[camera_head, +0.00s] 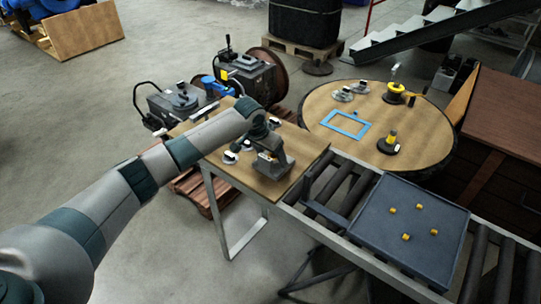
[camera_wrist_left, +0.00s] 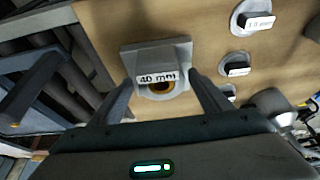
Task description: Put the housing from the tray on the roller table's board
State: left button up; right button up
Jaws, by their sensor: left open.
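The housing (camera_head: 279,165) is a grey block on a flat base and stands on the wooden board (camera_head: 301,185) near its front right corner. In the left wrist view the housing (camera_wrist_left: 178,52) carries a "40 mm" label and shows a brass-coloured ring below it. My left gripper (camera_wrist_left: 160,84) is open, with one finger on each side of the housing's round part; I cannot tell whether they touch it. In the head view my left gripper (camera_head: 267,146) is just above the housing and partly hides it. The dark tray (camera_head: 375,232) holds several small yellow pegs and no housing. My right gripper is not in view.
Several labelled round pieces (camera_wrist_left: 252,22) stand on the board beside the housing. Rollers (camera_head: 338,182) lie between board and tray. A round table (camera_head: 395,125) behind holds a blue frame (camera_head: 346,124) and yellow-black parts. A brown cabinet (camera_head: 505,115) stands at right.

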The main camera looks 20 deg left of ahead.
pick_arm(q)
jog(key=b+v, duration=0.2)
jog(key=v, duration=1)
jog(key=shift+b, duration=0.35)
jog(key=shift+s+f, duration=0.1)
